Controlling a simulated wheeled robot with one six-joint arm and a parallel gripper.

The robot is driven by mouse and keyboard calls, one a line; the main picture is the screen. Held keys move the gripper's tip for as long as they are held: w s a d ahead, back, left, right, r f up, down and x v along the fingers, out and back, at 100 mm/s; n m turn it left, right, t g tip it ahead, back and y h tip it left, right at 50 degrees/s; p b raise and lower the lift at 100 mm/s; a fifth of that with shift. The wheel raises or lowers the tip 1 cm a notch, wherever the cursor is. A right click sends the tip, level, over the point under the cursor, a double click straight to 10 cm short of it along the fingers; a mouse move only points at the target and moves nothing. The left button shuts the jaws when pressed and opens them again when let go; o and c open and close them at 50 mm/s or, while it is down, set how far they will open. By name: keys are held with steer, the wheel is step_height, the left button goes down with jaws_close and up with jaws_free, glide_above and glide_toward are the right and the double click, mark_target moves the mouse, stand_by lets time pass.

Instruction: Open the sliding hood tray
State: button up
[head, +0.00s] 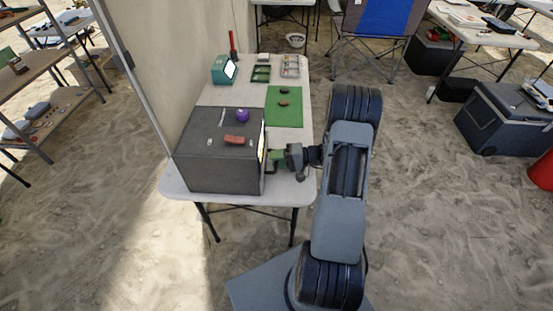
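The hood (212,165) is a dark grey box at the near end of the white table, with several small things on its top. Its right side has a lit, yellowish opening or panel (263,142). My gripper (274,158) is at this right side, level with its lower part, close to what looks like a handle. The fingers are small and partly dark here, so I cannot tell whether they touch or grip it. The tray itself is not clearly visible.
Small trays (290,67), a teal device (224,69) and a red-handled tool (232,46) stand farther back.

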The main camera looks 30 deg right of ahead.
steer(key=shift+a, duration=0.15)
jaws_close()
stand_by(0.4)
